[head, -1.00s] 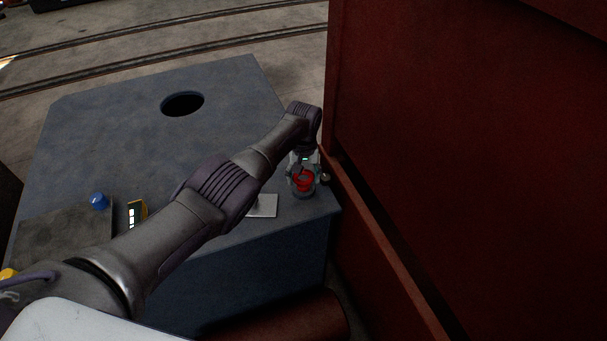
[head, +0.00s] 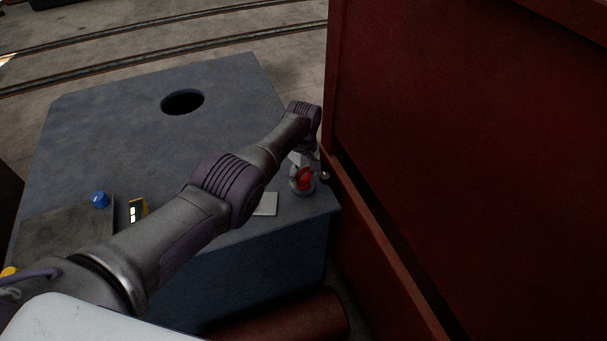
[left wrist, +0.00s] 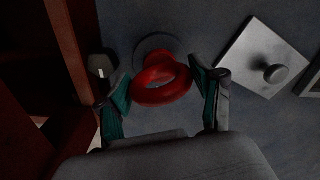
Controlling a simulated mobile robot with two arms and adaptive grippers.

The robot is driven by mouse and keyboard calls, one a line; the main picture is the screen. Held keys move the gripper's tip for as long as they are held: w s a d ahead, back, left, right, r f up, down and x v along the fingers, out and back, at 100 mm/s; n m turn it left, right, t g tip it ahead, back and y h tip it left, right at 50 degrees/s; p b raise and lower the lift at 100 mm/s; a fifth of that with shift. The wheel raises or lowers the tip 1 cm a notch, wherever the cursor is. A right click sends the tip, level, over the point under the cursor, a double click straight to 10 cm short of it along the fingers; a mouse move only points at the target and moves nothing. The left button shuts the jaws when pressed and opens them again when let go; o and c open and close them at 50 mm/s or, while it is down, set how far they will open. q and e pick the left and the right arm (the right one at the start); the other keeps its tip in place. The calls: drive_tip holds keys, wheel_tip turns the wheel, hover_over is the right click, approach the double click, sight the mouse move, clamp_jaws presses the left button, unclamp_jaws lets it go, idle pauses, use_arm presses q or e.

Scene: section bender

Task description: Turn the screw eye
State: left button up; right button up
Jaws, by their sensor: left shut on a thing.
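The screw eye (head: 304,177) is a red ring near the right front corner of the blue-grey box top. It also shows in the left wrist view (left wrist: 160,99), rising from a round grey base (left wrist: 148,45) on the surface. My left gripper (left wrist: 161,83) is shut on the ring, one teal-padded finger on each side. In the head view the gripper (head: 303,168) is small and partly hidden by my own wrist. My right gripper is not in view.
A dark red wall (head: 450,150) stands close on the right of the screw eye. A light square plate with a knob (left wrist: 242,62) lies beside it. A blue knob (head: 100,200) and a yellow-edged display (head: 137,212) sit at the left. A round hole (head: 182,103) opens farther back.

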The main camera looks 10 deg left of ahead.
sight(304, 168)
use_arm(q)
drive_tip(key=shift+w+r, duration=0.1)
idle(0.3)
drive_tip(key=o, duration=1.1)
drive_tip(key=shift+o, duration=0.2)
wheel_tip(304, 168, up, 12)
drive_tip(key=shift+f, duration=0.1)
